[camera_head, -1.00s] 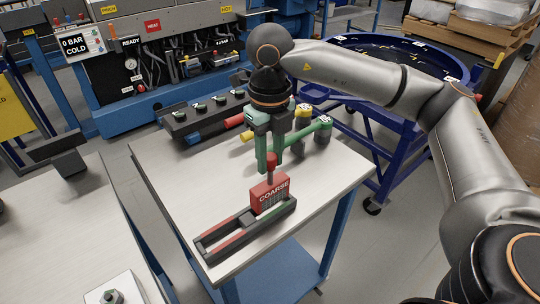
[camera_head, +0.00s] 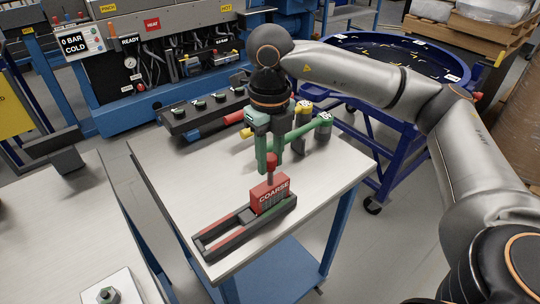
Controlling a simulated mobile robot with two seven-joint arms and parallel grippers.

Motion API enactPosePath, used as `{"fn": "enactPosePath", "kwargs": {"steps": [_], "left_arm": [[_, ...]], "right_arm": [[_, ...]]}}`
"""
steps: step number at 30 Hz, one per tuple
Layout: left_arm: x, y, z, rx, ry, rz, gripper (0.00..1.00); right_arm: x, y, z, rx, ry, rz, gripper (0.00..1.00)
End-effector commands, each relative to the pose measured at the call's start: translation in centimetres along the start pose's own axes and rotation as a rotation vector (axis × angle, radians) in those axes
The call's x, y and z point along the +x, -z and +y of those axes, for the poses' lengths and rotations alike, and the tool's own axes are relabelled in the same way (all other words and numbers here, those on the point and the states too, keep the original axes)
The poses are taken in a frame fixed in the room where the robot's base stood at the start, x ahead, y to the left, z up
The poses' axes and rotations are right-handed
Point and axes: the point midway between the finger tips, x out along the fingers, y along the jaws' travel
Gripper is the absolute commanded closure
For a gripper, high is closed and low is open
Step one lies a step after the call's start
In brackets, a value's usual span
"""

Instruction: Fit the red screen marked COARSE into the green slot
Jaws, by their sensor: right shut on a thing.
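The red screen (camera_head: 264,196) marked COARSE stands upright at the right end of a dark slotted holder (camera_head: 212,257) on the pale table. Its lower edge is hidden by the holder's near wall, so I cannot tell how deep it sits. My right gripper (camera_head: 270,164) is above the screen, pointing down, shut on the red-topped handle of the screen. The left gripper is not in view.
Behind the gripper stand yellow and green capped containers (camera_head: 323,128) and a dark rack (camera_head: 205,112). A blue round drum frame (camera_head: 400,65) is behind the table on the right. The table left of the holder is clear.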

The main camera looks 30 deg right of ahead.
Motion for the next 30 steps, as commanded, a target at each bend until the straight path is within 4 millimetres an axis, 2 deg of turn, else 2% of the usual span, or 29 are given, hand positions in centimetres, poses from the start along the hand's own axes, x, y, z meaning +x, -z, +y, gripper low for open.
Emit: {"fn": "enactPosePath", "kwargs": {"steps": [29, 30], "left_arm": [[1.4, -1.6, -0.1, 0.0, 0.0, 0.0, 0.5], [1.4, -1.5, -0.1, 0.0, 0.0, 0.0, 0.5]], "right_arm": [[2.5, 0.0, 0.0, -0.001, 0.0, -0.002, 1.0], [2.4, 0.0, 0.0, -0.001, 0.0, -0.003, 0.63]]}}
